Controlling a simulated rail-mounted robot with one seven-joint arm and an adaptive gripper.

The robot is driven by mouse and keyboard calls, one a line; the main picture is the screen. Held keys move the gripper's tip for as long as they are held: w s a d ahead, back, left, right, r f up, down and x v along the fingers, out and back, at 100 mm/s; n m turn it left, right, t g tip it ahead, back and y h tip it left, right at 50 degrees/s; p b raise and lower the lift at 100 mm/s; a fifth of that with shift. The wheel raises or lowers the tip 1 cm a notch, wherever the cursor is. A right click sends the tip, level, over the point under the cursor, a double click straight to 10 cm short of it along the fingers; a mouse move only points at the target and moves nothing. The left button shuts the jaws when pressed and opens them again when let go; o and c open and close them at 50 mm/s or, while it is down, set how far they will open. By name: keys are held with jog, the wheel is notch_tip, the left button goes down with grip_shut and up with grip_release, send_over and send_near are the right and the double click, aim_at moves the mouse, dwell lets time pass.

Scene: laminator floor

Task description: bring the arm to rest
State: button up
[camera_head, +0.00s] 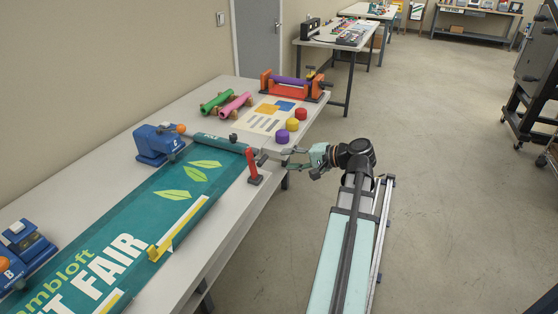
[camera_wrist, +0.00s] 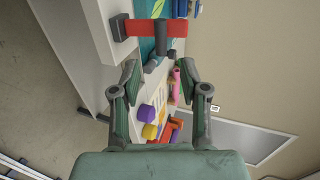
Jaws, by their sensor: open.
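My gripper (camera_head: 297,158) is at the end of my arm, to the right of the long table's (camera_head: 209,238) edge and pointing left towards it. In the wrist view my gripper (camera_wrist: 159,72) is open, its two fingers apart with nothing held between them. The red-handled tool (camera_head: 253,166) stands upright on the table near its edge, a short way left of the fingertips. It also shows beyond the fingers in the wrist view (camera_wrist: 143,28).
Purple, yellow and red pots (camera_head: 292,125) stand near the table's right edge, by green and pink rolls (camera_head: 235,104) and an orange roller stand (camera_head: 266,82). The floor (camera_head: 450,200) to the right is clear.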

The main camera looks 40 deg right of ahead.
jog(key=shift+s+d+r, duration=0.2)
jog(key=shift+s+d, duration=0.05)
jog(key=shift+s, duration=0.3)
notch_tip(320, 180, down, 13)
jog(key=g+h, duration=0.2)
jog(key=g, duration=0.2)
jog(key=s+a+f+n+g, duration=0.1)
jog(key=a+f+n+g, duration=0.15)
jog(key=a+f, duration=0.7)
jog(key=s+a+f+n+g, duration=0.15)
jog(key=a+f+g, duration=0.3)
jog(key=f, duration=0.95)
jog(key=s+a+f+n+g+h+p, duration=0.1)
jog(key=s+a+f+n+g, duration=0.1)
jog(key=s+a+f, duration=0.4)
jog(key=s+a+f+n+g, duration=0.25)
jog(key=a+f, duration=0.35)
jog(key=a, duration=0.3)
jog(key=s+a+f+n+g, duration=0.1)
jog(key=s+a+f, duration=0.1)
jog(key=s, duration=0.3)
jog(key=s+a+f+n+g+h, duration=0.1)
jog(key=s+a+f+n, duration=0.1)
jog(key=s+a, duration=0.3)
jog(key=s+a+f+n+g+h, duration=0.1)
jog(key=s+a+f+n+g, duration=0.1)
jog(key=s, duration=0.3)
jog(key=shift+s+a+f+p, duration=0.25)
jog(key=shift+a+p, duration=0.1)
jog(key=shift+a, duration=0.3)
